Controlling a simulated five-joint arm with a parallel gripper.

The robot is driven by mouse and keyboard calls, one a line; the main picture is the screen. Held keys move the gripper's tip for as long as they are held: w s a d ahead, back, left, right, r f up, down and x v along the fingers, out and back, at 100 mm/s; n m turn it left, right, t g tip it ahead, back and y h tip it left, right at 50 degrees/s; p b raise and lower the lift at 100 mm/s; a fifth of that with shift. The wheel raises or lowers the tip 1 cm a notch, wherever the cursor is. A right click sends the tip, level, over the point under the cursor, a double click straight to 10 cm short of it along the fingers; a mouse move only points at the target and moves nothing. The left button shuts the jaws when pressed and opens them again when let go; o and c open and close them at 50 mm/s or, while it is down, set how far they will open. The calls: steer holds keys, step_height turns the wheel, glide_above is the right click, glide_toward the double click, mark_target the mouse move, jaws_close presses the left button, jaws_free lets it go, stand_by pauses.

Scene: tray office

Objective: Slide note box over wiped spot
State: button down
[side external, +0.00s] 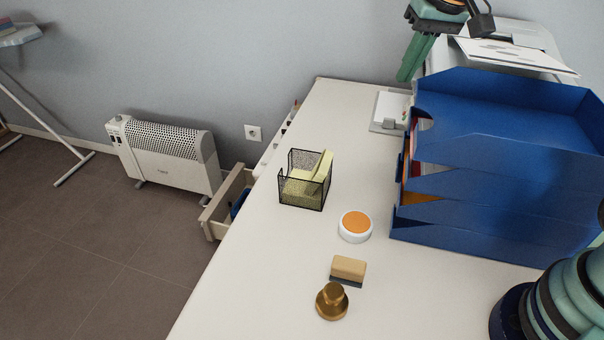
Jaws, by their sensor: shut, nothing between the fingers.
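The note box (304,193) is a dark mesh holder with yellow-green note paper in it. It stands upright on the white desk (352,136), near the desk's left edge. My gripper (404,78) is at the top of the view, green, with its fingers shut and pointing down. It is empty and well apart from the note box, up near the printer and the blue trays. I cannot make out a wiped spot on the desk.
A round orange-topped white pot (355,226), a wooden-backed eraser (348,269) and a brass knob-shaped weight (332,301) stand in front of the box. Stacked blue trays (495,190) fill the right. An open drawer (229,204) juts out left. Desk behind the box is clear.

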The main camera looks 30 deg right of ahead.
steer(key=w+a+f+m+g, duration=0.2)
steer(key=w+a+f+m, duration=0.15)
steer(key=w+f, duration=0.45)
steer(key=m+g, duration=0.2)
glide_toward(316, 164)
steer(key=w+d+f, duration=0.2)
steer(key=w+d, duration=0.1)
steer(key=w, duration=0.1)
steer(key=f, duration=0.9)
steer(key=shift+s+a+f, duration=0.1)
steer(key=shift+s+f, duration=0.05)
steer(key=shift+s, duration=0.2)
steer(key=shift+s+a, duration=1.1)
steer(key=s+a, duration=1.1)
steer(key=shift+s+a, duration=0.25)
